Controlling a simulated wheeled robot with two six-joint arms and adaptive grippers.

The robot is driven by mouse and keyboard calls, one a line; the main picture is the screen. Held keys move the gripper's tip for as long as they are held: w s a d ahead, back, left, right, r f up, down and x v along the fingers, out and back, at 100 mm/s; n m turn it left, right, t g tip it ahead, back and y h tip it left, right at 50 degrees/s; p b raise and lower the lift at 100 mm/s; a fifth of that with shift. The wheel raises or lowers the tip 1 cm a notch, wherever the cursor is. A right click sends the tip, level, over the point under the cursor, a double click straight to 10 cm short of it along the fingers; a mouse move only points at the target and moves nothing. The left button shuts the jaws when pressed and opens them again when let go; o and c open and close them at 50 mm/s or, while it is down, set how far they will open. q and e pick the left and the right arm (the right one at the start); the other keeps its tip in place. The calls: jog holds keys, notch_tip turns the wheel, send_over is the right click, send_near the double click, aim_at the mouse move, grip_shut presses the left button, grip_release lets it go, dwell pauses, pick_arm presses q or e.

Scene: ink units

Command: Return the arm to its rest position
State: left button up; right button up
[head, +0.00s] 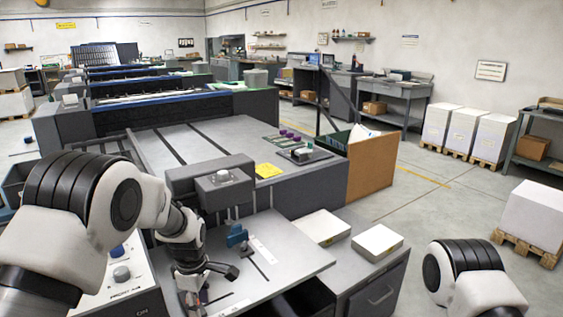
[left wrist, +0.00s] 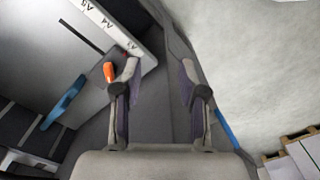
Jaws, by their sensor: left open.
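My left arm (head: 120,205) comes in from the left in the head view and bends down over the grey slanted table of the near machine. My left gripper (head: 210,281) hangs low over that table's left part, below a grey block. In the left wrist view the same gripper (left wrist: 160,72) has its two fingers apart, with nothing between them. Part of my right arm (head: 468,275) shows at the bottom right of the head view; its gripper is out of view.
An orange knob (left wrist: 109,72) sits close beside the left finger in the wrist view, with a blue lever (left wrist: 64,102) farther left. A control panel (head: 118,280) with knobs stands by my left arm. Two paper stacks (head: 321,227) (head: 377,241) lie right of the table.

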pick_arm(q)
jog(key=s+a+f+m+g, duration=0.1)
jog(key=s+a+f+g, duration=0.15)
jog(key=s+f, duration=0.9)
jog(key=s+a+f+m+g, duration=0.1)
jog(key=s+a+f+g, duration=0.15)
jog(key=s+f, duration=0.9)
jog(key=s+r+m+t, duration=0.3)
jog(key=s+m+t, duration=0.2)
jog(key=s+m, duration=0.7)
jog(key=shift+s+r+m+p, duration=0.35)
jog(key=shift+s+m+p, duration=0.05)
jog(key=shift+m, duration=0.4)
jog(key=shift+a, duration=0.1)
